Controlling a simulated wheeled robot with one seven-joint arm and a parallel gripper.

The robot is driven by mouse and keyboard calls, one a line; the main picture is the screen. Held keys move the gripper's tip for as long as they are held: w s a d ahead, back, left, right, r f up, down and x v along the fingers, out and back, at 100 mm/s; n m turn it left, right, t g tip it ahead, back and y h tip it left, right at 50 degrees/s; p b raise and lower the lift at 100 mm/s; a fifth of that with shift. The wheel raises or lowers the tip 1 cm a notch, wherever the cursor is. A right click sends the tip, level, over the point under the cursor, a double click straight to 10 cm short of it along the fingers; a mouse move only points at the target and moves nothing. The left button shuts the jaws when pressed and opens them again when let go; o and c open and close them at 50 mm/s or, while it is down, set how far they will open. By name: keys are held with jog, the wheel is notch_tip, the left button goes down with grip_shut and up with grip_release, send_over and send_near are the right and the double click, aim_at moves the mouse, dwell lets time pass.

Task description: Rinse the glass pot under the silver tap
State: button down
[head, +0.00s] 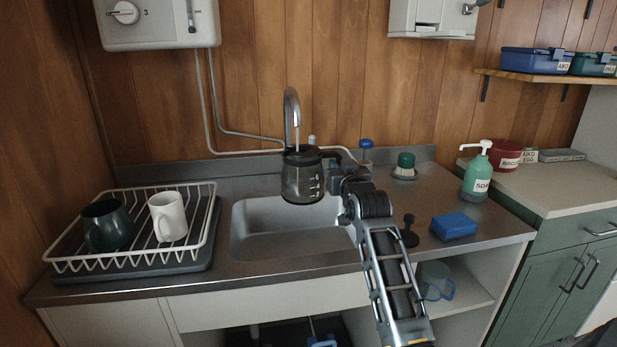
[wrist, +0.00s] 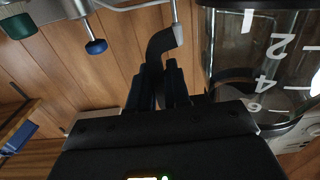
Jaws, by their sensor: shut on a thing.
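The glass pot (head: 302,182), with a dark rim and white level marks, is held upright above the sink basin (head: 262,248). My gripper (head: 338,168) reaches it from the right and is shut on its dark handle. The silver tap (head: 291,106) arches over the pot's top. A thin pale line, apparently water, drops from its spout towards the pot's mouth. The pot's inside is dark and hard to read.
A white dish rack (head: 62,264) with a dark mug (head: 108,226) and a white mug (head: 168,216) stands left. A blue-topped knob (head: 365,143), a green-topped item (head: 405,162), a blue sponge (head: 453,226) and a soap bottle (head: 477,175) are to the right.

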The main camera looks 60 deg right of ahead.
jog(key=shift+s+d+r, duration=0.1)
jog(key=shift+d, duration=0.15)
jog(key=shift+a, duration=0.1)
jog(key=shift+a, duration=0.5)
jog(key=shift+d, duration=0.1)
jog(key=shift+d+p, duration=0.3)
jog(key=shift+d, duration=0.2)
dwell(0.3)
jog(key=s+a+p, duration=0.1)
jog(key=s, duration=0.6)
jog(key=shift+s+a+p, duration=0.25)
jog(key=shift+s+p, duration=0.05)
jog(key=shift+s, duration=0.1)
dwell(0.5)
dwell(0.9)
